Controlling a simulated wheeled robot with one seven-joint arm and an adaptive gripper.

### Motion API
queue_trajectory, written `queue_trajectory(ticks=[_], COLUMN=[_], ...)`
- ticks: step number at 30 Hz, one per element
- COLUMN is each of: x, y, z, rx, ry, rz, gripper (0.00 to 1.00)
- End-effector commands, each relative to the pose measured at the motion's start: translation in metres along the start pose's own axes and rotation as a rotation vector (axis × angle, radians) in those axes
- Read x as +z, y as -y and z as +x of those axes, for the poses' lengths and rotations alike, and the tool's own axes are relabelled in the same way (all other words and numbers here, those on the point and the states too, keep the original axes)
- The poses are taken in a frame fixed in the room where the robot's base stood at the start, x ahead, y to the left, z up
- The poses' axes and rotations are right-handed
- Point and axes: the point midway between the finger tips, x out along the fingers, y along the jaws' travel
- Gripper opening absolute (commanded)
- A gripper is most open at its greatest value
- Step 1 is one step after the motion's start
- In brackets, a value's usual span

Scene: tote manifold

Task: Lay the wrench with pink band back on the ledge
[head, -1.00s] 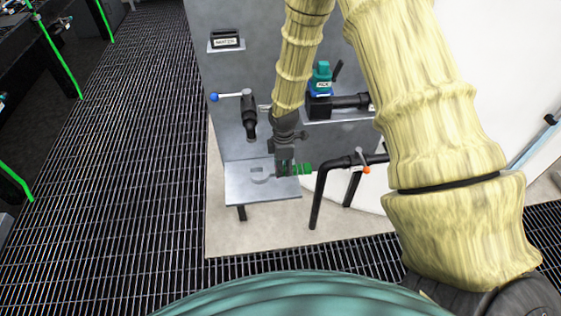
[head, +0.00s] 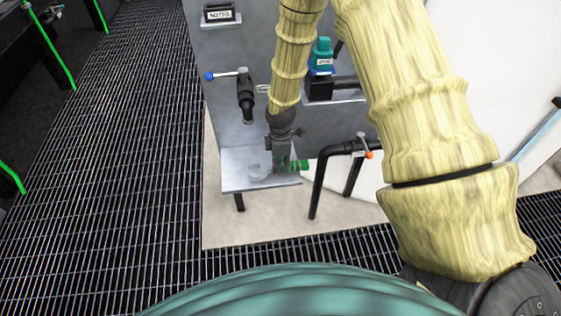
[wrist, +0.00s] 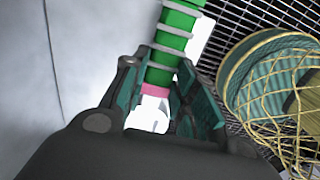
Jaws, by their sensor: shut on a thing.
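The wrench has a green handle (wrist: 173,35) with grey rings, a pink band (wrist: 155,90) and a pale head (wrist: 148,118) in the wrist view. My gripper (wrist: 150,95) is shut on it near the band. In the head view my gripper (head: 281,165) points down over the right part of the grey metal ledge (head: 240,182). A pale grey shape left of my gripper looks like the wrench head. I cannot tell whether the wrench touches the ledge.
A black pipe (head: 316,185) with an orange-tipped valve handle (head: 363,146) stands right of the ledge. A blue-tipped lever valve (head: 244,90) is on the grey panel above. A teal-topped device (head: 320,65) sits on a shelf. Dark grating (head: 110,180) lies left.

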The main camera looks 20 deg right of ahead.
Motion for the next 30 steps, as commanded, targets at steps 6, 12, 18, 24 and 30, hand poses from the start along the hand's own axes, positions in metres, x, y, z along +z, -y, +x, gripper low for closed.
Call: queue_trajectory(ticks=[6,12,18,24,30], x=[-0.0001,0.0000,-0.0001,-0.0001,-0.0001], y=[-0.0003,-0.0002,-0.0002,-0.0002,-0.0002], z=[0.0035,0.0033,0.0048,0.0079,0.0108], rx=[0.001,0.000,0.000,0.000,0.000], ry=[0.000,0.000,0.000,0.000,0.000], rz=[0.000,0.000,0.000,0.000,0.000], gripper=[0.00,0.00,0.00,0.00,0.00])
